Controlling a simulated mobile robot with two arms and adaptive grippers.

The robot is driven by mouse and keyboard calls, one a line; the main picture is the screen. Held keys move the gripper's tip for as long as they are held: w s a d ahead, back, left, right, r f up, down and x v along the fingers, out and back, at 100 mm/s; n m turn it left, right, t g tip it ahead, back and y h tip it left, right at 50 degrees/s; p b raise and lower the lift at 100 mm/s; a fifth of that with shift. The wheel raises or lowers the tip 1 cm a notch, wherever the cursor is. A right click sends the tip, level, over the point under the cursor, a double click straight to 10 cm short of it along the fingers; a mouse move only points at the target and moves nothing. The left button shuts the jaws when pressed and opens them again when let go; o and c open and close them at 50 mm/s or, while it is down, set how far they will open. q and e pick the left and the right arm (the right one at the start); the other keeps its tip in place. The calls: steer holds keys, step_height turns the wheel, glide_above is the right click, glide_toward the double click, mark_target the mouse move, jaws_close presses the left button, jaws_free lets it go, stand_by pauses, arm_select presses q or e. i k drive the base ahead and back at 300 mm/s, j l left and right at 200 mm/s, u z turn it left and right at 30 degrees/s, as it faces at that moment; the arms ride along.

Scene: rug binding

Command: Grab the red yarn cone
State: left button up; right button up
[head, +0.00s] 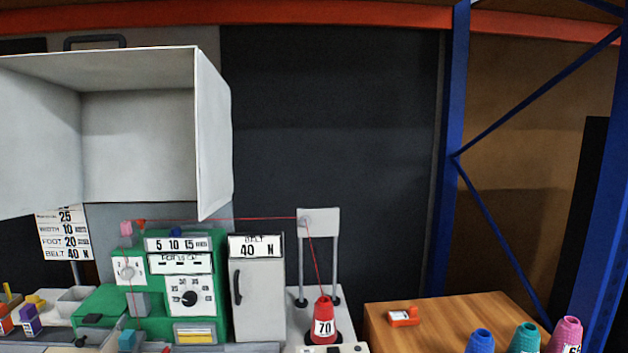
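The red yarn cone (322,312) stands upright on a dark base on the white surface at the lower middle of the head view. It bears a white label reading 70. A red thread runs from its top up to a grey stand (319,222) behind it, then left to the green machine (140,315). Neither of my grippers shows in this view.
A wooden table (455,309) at right holds a small red-orange device (404,317). Blue (480,342), teal (525,338) and pink (567,335) cones stand at the lower right. A grey cabinet (257,300) stands left of the red cone. A large open white box (140,130) hangs upper left.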

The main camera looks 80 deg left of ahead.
mark_target(323, 330)
steer(key=k+u, duration=0.1)
steer(key=u, duration=0.3)
steer(key=k+j+u, duration=0.1)
steer(key=u, duration=0.3)
steer(key=j+u, duration=0.1)
steer(key=u, duration=0.3)
steer(key=k+j+u, duration=0.15)
steer(key=u, duration=0.25)
